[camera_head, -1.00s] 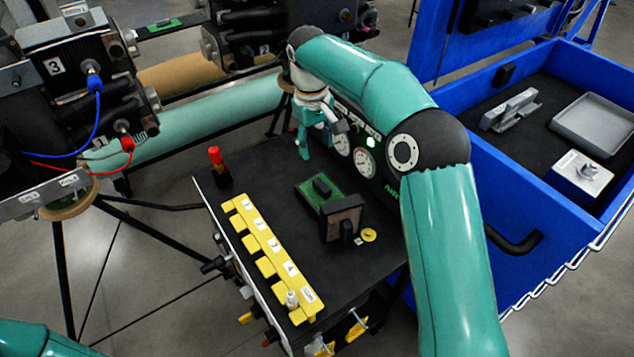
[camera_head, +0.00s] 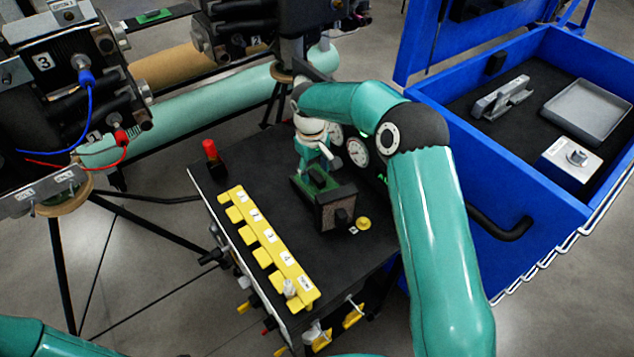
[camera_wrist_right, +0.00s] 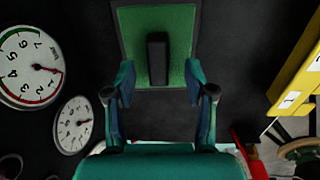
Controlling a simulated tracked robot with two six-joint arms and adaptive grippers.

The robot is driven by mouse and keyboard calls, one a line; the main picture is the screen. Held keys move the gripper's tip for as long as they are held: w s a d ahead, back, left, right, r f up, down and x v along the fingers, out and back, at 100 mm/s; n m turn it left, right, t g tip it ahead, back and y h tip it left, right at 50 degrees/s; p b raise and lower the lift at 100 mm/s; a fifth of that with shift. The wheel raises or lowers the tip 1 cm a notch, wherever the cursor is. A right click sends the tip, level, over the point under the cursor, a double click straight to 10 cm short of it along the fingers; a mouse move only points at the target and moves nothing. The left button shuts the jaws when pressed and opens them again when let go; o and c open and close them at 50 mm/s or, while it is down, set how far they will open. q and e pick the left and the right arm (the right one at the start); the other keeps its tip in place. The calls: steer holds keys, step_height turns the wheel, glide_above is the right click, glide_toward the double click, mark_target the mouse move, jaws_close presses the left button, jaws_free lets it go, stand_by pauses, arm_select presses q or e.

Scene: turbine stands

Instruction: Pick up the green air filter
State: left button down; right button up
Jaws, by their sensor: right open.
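The green air filter (camera_head: 303,187), a flat green panel with a black handle, lies on the black top of the cart (camera_head: 250,165), partly hidden by my right gripper (camera_head: 318,165). In the right wrist view the filter (camera_wrist_right: 180,40) is at the top centre, its black handle (camera_wrist_right: 157,58) upright in the picture. My right gripper (camera_wrist_right: 159,80) is open, with one finger on each side of the handle's near end. It holds nothing, and I cannot tell how far above the filter the fingertips are. My left gripper is out of view; teal arm parts show at the lower left.
A dark square filter with a brownish face (camera_head: 336,209) stands right beside the green one. Gauges (camera_head: 357,152) are behind my gripper. A yellow numbered strip (camera_head: 265,245) and a red-topped item (camera_head: 210,150) are at left. A blue drawer (camera_head: 520,200) is at right.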

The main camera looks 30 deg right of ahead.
mark_target(316, 175)
steer(key=shift+w+d+f+p, duration=0.1)
steer(key=shift+f+p, duration=0.05)
steer(key=shift+f, duration=0.65)
steer(key=shift+d+f+p, duration=0.1)
steer(key=shift+f+p, duration=0.05)
steer(key=shift+f, duration=0.65)
steer(key=shift+c, duration=0.2)
jaws_close()
